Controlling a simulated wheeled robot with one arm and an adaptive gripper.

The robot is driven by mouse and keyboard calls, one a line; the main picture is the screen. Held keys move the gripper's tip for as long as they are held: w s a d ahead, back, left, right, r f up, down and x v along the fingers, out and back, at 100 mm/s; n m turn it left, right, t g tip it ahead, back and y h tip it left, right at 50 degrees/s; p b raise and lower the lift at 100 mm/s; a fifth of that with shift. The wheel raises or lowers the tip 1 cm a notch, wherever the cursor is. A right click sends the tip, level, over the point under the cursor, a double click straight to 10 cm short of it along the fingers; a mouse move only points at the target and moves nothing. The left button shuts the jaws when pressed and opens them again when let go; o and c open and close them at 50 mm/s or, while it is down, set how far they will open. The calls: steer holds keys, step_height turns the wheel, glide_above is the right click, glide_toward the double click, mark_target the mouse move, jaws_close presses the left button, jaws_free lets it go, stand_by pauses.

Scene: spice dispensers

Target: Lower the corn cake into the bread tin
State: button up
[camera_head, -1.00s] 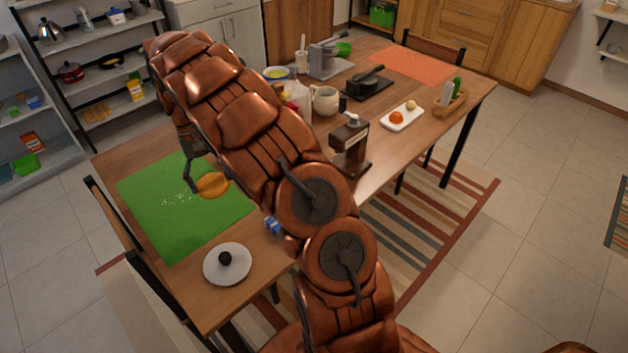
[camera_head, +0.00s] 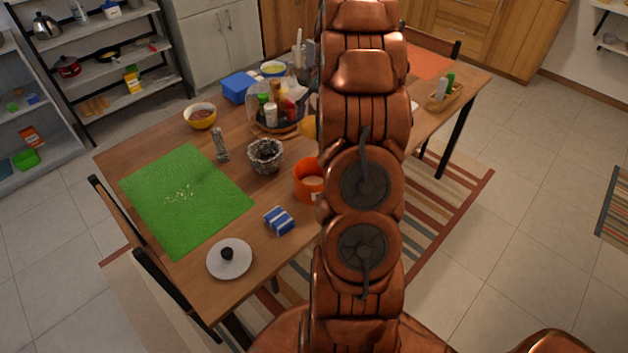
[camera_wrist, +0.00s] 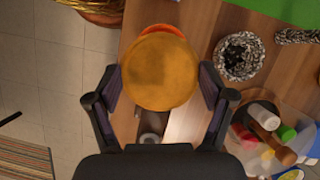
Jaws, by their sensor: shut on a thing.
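The corn cake (camera_wrist: 160,72) is a round, golden-brown disc between the two fingers of my gripper (camera_wrist: 161,88), which is shut on it. In the head view only an edge of the cake (camera_head: 310,127) shows beside my arm, and the arm hides my gripper.
A stone mortar (camera_head: 266,168) stands left of the orange tin. A clear tray (camera_head: 257,120) of bottles is behind it, and a blue-striped box (camera_head: 279,221) is in front.

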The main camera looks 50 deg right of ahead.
step_height(320, 180, down, 10)
steer(key=b, duration=0.2)
steer(key=shift+b, duration=0.35)
steer(key=shift+a, duration=0.15)
steer(key=shift+a, duration=0.3)
stand_by(0.6)
